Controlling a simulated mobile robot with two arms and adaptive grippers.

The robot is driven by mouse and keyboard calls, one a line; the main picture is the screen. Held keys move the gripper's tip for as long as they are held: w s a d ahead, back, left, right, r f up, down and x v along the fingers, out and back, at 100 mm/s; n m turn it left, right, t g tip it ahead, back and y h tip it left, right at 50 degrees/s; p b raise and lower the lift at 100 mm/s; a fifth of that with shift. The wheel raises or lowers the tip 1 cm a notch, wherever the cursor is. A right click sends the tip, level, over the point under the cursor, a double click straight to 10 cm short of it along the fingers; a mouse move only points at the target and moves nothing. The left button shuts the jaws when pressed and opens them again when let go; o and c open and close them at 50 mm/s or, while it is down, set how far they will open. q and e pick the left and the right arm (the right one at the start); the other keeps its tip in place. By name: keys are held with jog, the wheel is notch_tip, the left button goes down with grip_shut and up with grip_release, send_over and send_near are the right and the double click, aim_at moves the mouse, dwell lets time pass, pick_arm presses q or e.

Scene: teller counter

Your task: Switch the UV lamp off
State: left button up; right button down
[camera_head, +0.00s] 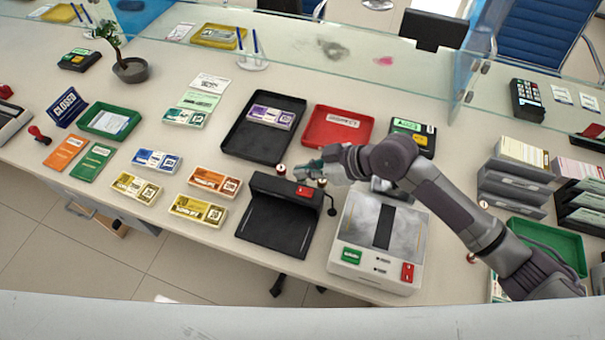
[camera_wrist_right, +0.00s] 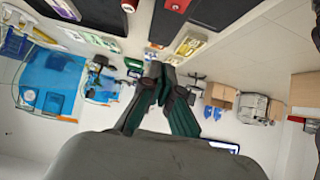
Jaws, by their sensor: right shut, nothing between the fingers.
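The UV lamp (camera_head: 272,222) is a black unit on the counter with a raised hood along its back edge. A red switch (camera_head: 303,191) sits on the right part of the hood top. I see no glow under the hood, and the switch position is too small to read. My right gripper (camera_head: 308,170) is near the back right of the hood, close to the switch; I cannot tell whether it touches. It is shut and empty, and its closed fingertips show in the right wrist view (camera_wrist_right: 158,71). My left gripper is not in view.
A grey and white machine (camera_head: 346,238) stands right of the lamp. A black tray (camera_head: 235,134) and a red tray (camera_head: 322,121) lie behind it. Banknote bundles (camera_head: 198,208) lie to its left. A glass screen (camera_head: 340,60) runs along the back.

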pick_arm(q)
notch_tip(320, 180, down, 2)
jog(key=shift+b, duration=0.6)
pick_arm(e)
jog(key=a+r+v, duration=0.1)
jog(key=v, duration=0.6)
jog(key=shift+d+r, duration=0.25)
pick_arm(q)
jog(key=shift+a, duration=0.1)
pick_arm(e)
jog(key=shift+f, duration=0.1)
